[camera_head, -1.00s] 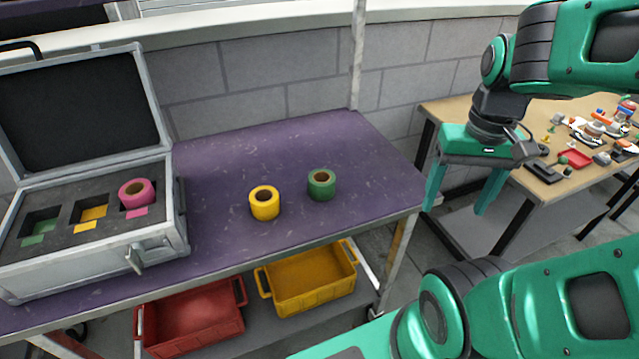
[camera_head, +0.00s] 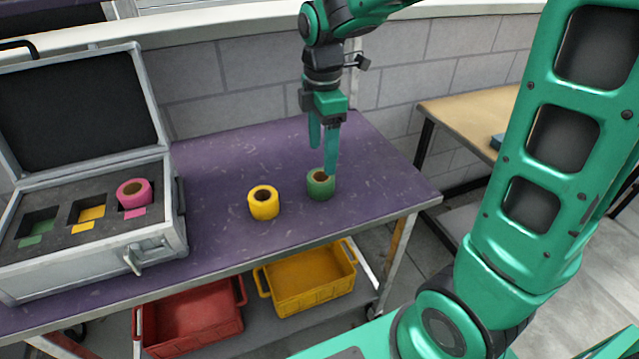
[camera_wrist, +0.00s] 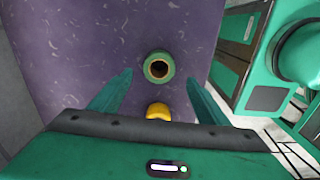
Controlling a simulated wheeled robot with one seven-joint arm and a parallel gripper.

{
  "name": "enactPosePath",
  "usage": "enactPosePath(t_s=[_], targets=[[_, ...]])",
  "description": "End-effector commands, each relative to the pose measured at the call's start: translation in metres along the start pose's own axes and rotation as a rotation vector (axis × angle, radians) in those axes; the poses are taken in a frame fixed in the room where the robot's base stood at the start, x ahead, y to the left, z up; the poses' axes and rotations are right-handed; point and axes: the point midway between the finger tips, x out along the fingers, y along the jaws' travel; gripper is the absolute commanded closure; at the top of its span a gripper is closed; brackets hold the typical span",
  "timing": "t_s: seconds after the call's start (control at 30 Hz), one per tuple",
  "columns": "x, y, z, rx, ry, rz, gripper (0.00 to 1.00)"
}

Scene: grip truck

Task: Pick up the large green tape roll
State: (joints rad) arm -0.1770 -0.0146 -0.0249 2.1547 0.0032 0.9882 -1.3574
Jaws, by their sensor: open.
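The green tape roll (camera_head: 320,188) stands on the purple table top, with its hole facing up. It also shows in the wrist view (camera_wrist: 159,67), ahead of and between the lines of my open fingers. My gripper (camera_head: 323,160) points down, open and empty, above the roll. In the head view one finger overlaps the roll's upper right edge; I cannot tell whether it touches.
An open silver case (camera_head: 75,262) stands on the table's left, with a pink roll (camera_head: 134,192) in its foam. Red (camera_head: 193,318) and yellow (camera_head: 306,280) crates sit below the purple table (camera_head: 215,165). A post and grey block wall stand behind. A wooden table (camera_head: 478,120) is at right.

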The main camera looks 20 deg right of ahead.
Motion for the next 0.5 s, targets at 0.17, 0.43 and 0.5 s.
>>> enactPosePath(t_s=[0.17,0.43,0.5], targets=[[0.026,-0.001,0.0,0.003,-0.001,-0.004,0.3],[0.044,0.0,0.0,0.005,-0.001,-0.003,0.3],[0.054,0.0,-0.001,0.005,-0.001,-0.005,0.3]])
